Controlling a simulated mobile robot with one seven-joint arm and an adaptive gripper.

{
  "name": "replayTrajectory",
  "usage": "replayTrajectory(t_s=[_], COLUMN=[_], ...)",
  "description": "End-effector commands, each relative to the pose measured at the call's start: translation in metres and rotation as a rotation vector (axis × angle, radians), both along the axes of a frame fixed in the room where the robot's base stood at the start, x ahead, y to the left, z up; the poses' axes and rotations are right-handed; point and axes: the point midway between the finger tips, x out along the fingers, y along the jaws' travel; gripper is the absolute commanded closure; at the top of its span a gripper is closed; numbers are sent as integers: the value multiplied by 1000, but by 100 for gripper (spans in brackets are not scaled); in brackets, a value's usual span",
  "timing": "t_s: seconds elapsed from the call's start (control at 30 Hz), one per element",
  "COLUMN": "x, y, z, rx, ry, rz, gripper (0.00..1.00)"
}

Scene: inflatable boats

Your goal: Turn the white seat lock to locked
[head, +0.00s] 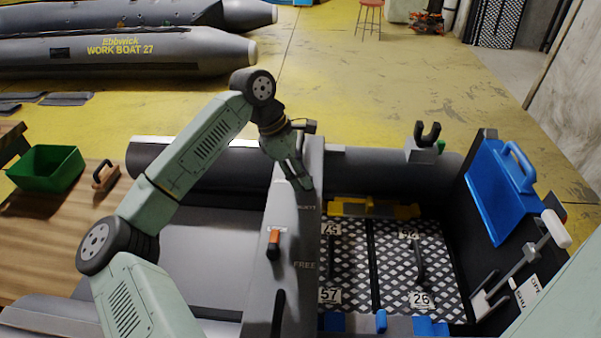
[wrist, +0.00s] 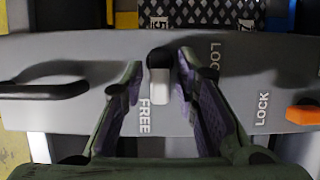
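The white seat lock (wrist: 160,83) is a short white lever on a dark round pivot, set in the grey seat (wrist: 75,105). In the wrist view the lever points down from its pivot, close to the word FREE; a LOCK label lies to its upper right. My gripper (wrist: 158,66) is open, with one finger on each side of the lever and visible gaps. Whether it touches the seat I cannot tell. In the head view my gripper (head: 304,184) is over the far part of the seat (head: 287,285), and the white lock is hidden.
An orange lock (head: 273,243) sits on the same seat and shows at right in the wrist view (wrist: 303,114). A black handle (wrist: 45,90) is at left there. Numbered floor hatches (head: 345,258), a blue case (head: 500,190) and a white-knobbed lever (head: 555,228) are to the right.

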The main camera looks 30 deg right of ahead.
Motion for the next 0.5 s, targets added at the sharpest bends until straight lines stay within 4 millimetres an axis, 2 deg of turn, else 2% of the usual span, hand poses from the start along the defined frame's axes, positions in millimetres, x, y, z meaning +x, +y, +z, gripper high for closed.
replayTrajectory(t_s=[0.03,0.37,0.5], x=[0,0,0], y=[0,0,0], z=[0,0,0], rx=[0,0,0], ry=[0,0,0], rz=[0,0,0], gripper=[78,100,100])
